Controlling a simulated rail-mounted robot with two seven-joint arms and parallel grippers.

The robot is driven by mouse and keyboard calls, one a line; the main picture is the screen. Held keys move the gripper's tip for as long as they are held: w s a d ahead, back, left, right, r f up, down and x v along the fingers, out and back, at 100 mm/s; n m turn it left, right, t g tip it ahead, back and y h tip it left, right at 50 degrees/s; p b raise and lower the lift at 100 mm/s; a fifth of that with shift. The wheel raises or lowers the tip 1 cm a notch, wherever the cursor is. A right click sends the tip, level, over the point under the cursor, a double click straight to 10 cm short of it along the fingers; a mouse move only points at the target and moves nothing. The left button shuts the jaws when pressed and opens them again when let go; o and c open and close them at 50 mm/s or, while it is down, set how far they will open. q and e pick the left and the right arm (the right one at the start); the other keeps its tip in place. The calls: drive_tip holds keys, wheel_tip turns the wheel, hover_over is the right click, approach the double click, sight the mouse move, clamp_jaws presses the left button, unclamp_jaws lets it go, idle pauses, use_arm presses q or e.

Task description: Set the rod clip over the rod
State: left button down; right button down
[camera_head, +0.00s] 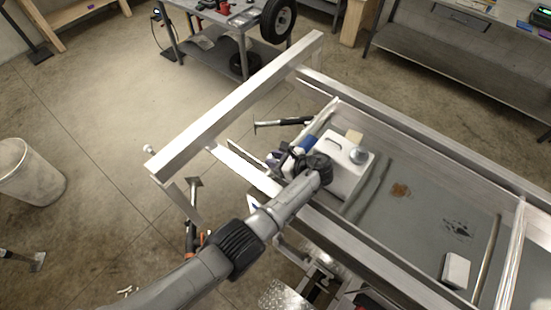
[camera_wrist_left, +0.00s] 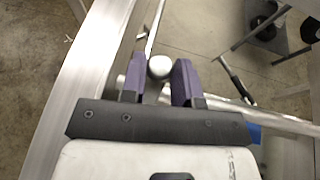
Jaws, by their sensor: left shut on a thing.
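My left gripper (camera_head: 275,158) reaches over the end of the aluminium trailer. Its purple fingers show in the left wrist view (camera_wrist_left: 158,80), shut on a pale rounded piece (camera_wrist_left: 160,67). I cannot tell if this piece is the rod clip. A thin bar (camera_wrist_left: 154,28) runs up the picture from behind the piece. A pale tube (camera_wrist_left: 218,101) crosses behind the fingers, and a silver rod (camera_head: 322,119) slants beyond the gripper in the head view. I cannot tell which is the rod. My wrist hides part of this area. My right gripper is not in view.
A raised aluminium beam (camera_head: 235,105) spans the trailer's end. A white box with a round cap (camera_head: 345,172) is close beside my left wrist. A small white block (camera_head: 456,270) lies on the trailer floor at right. A cart with a wheel (camera_head: 278,20) stands behind.

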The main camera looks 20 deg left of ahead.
use_arm(q)
drive_tip(key=c, duration=0.9)
unclamp_jaws()
